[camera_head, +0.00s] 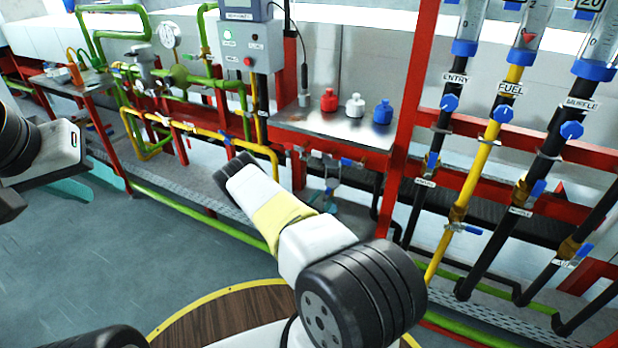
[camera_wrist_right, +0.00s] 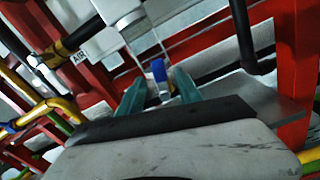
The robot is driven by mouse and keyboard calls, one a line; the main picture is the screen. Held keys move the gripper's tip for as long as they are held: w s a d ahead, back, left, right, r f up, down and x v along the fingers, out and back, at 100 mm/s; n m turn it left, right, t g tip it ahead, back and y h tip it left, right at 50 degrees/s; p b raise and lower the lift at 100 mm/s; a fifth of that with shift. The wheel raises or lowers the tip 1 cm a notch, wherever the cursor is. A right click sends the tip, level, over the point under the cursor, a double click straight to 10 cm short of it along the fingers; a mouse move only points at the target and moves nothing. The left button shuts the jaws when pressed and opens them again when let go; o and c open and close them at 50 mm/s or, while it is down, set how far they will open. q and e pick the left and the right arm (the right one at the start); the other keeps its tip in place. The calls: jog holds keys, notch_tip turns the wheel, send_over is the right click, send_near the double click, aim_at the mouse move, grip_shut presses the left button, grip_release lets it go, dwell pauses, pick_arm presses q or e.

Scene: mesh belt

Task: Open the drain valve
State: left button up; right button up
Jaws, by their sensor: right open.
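A small valve with a blue handle (camera_wrist_right: 158,71) shows in the right wrist view, just beyond and between the two teal fingers of my right gripper (camera_wrist_right: 158,92). The fingers are apart; whether either touches the handle I cannot tell. In the head view a blue-handled valve (camera_head: 347,163) sits under the front edge of the metal shelf. No drain label is readable. My right arm crosses the middle of the head view, and its gripper is hard to make out there. My left gripper (camera_head: 90,183) is at the left, away from the pipes, its teal fingers apart and empty.
Red, white and blue bottles stand on the metal shelf (camera_head: 290,122). A grey control box (camera_head: 240,45) is above it at left. Red uprights and labelled pipes with blue valves (camera_head: 503,114) fill the right side. A yellow pipe (camera_head: 215,132) runs left. The grey floor at left is clear.

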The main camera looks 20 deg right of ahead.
aim_at(327, 193)
jog(key=shift+x, duration=2)
grip_shut()
